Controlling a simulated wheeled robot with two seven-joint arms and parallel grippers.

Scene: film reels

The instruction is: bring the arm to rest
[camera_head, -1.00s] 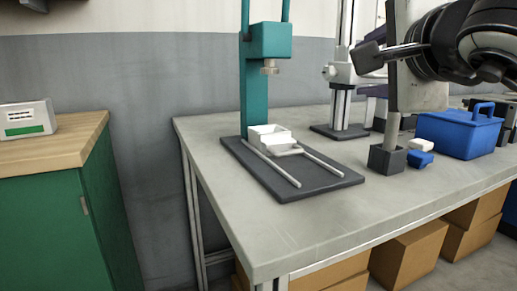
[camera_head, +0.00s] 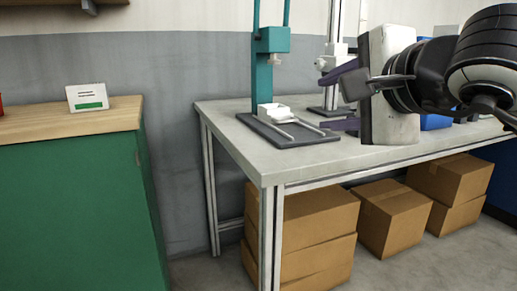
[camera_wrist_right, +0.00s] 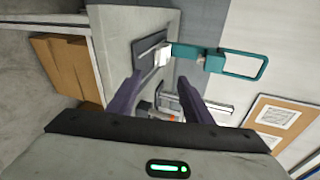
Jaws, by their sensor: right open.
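My right gripper (camera_head: 336,99) is in the right half of the head view, in front of the grey workbench (camera_head: 230,127). Its two purple fingers point left and stand apart, with nothing between them. In the right wrist view the open fingers of my right gripper (camera_wrist_right: 160,82) point toward the bench and the teal press. They look clear of both. My left gripper is not in view.
A teal press (camera_head: 264,85) stands on the bench, with a small white box (camera_head: 272,111) on its dark base. Several cardboard boxes (camera_head: 310,220) sit under the bench. A green cabinet (camera_head: 75,215) stands left, with a gap of floor between.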

